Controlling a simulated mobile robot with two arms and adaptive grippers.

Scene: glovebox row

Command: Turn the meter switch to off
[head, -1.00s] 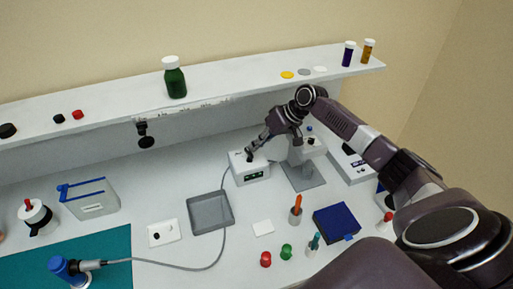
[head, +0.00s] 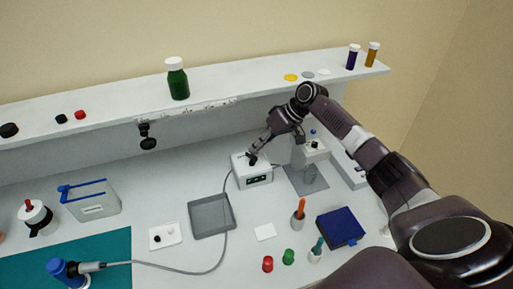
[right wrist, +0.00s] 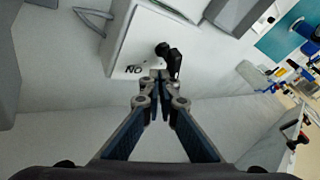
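The meter (head: 257,183) is a small white box with a dark display on its front, standing on the bench near the middle. A black switch (right wrist: 170,58) with a lever sits on its top face, with the letters "ON" printed beside it, upside down in the right wrist view. My right gripper (right wrist: 157,76) has its fingertips together right beside the switch lever; I see nothing between them, and cannot tell whether they touch it. My left gripper is not in view.
A grey tray (head: 192,233) lies left of the meter. A grey cable (head: 213,268) runs from the meter to a blue probe (head: 60,268). A white stand (head: 311,153) is close on the right. A shelf (head: 230,90) with bottles runs behind.

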